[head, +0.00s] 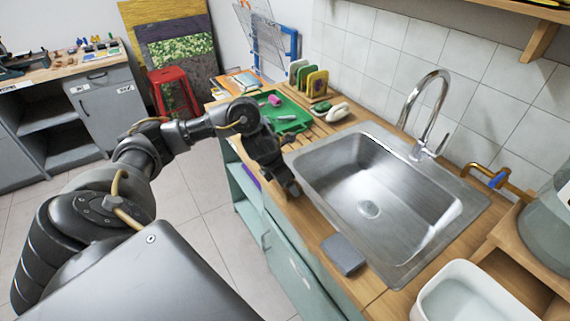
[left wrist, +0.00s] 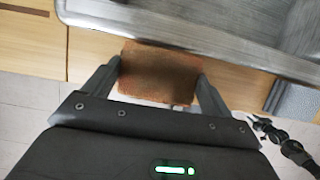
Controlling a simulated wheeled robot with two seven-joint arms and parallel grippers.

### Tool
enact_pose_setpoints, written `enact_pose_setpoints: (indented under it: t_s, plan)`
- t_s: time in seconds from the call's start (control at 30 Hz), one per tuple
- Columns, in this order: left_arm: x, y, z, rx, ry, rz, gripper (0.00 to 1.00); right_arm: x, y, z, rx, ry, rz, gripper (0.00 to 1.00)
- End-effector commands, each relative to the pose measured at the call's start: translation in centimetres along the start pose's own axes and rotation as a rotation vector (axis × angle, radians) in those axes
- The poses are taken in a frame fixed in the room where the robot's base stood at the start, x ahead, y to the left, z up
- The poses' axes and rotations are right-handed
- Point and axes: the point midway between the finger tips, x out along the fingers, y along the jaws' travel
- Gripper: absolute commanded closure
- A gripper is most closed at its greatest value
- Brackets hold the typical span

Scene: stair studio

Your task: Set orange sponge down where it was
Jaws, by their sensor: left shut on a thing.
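My left gripper (head: 291,187) is over the wooden counter's front edge, just left of the sink. In the left wrist view, its two fingers (left wrist: 158,76) are shut on the orange sponge (left wrist: 160,68), a brownish-orange block held between them. The sponge is close to the sink's front rim in that view; I cannot tell whether it touches the counter. In the head view the sponge is hidden by the gripper. My right gripper does not show.
The steel sink (head: 340,190) with its tap (head: 428,110) fills the counter's middle. A grey block (head: 343,254) lies on the front strip, nearer me. A green tray (head: 285,117) and a rack of colored pads (head: 310,82) stand farther back. A white basin (head: 470,292) is at lower right.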

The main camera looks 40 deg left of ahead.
Motion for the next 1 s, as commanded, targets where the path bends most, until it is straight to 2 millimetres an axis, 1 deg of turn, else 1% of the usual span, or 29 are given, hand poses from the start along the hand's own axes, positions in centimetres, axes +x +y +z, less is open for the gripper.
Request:
enact_pose_setpoints:
  t_s: [0.03,0.27,0.4,0.43,0.5,0.53,0.73,0.83,0.93,1.0]
  plan:
    - [0.9,0.0,-0.3,-0.001,-0.001,0.000,0.33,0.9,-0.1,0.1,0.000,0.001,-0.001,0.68]
    - [0.7,0.0,-0.2,-0.001,-0.002,0.001,0.33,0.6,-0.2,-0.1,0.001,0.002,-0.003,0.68]
    - [1.0,0.0,-0.4,-0.001,-0.001,0.001,0.33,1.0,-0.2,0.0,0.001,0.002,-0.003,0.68]
    - [0.9,0.0,-0.3,-0.001,-0.001,0.001,0.11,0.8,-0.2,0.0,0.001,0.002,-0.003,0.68]
    - [0.8,0.0,-0.3,-0.001,-0.001,0.001,0.02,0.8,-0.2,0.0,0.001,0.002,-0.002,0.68]
    - [0.8,0.0,-0.3,-0.001,-0.001,0.001,0.00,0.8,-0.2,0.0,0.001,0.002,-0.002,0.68]
    - [0.8,0.0,-0.3,-0.001,-0.001,0.001,0.00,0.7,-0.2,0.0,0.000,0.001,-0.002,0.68]
    - [0.3,0.1,-0.2,0.000,-0.002,0.001,0.00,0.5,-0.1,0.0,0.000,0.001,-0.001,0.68]
    - [-0.9,0.1,-0.2,0.002,-0.005,0.002,0.00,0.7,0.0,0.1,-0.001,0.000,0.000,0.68]
    - [-2.2,0.1,-0.2,0.003,-0.006,0.004,0.00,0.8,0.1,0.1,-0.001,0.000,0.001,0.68]
